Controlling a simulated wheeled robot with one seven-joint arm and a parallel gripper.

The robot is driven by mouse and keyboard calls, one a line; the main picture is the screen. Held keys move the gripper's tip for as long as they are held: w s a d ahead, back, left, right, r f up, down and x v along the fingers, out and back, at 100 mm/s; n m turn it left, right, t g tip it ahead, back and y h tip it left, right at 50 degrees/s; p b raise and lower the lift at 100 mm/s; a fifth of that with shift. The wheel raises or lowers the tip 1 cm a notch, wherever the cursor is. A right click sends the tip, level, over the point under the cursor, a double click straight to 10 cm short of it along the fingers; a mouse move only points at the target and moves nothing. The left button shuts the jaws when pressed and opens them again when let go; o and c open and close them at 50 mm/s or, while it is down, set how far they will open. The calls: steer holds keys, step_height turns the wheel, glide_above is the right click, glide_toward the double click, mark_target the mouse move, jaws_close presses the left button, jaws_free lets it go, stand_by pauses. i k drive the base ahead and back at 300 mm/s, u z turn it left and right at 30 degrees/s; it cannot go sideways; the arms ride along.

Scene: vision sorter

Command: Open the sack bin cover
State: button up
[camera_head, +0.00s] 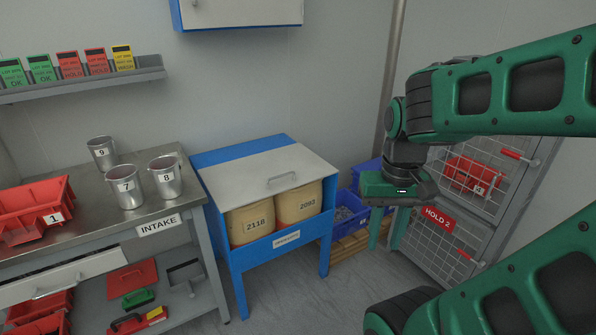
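The sack bin (239,265) is a blue frame on legs in the middle of the view. Its grey flat cover (240,175) lies over the top, with a bar handle (283,180) near the front edge. Two tan sacks show in the open front below the cover, marked 2118 (252,232) and 2093 (299,207). My gripper (386,240) is to the right of the bin, apart from the cover and handle. Its two green fingers point down with a gap between them, and nothing shows in it.
The intake bench (95,210) with metal cups stands close left of the bin. Blue crates (350,215) on a wooden pallet (352,243) are to its right. A wire cage (441,250) marked HOLD 2 stands behind my arm. A blue-edged cabinet (240,12) hangs above. Floor in front is clear.

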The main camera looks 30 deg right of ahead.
mark_target(233, 184)
steer(key=z, duration=0.05)
steer(key=i, duration=1)
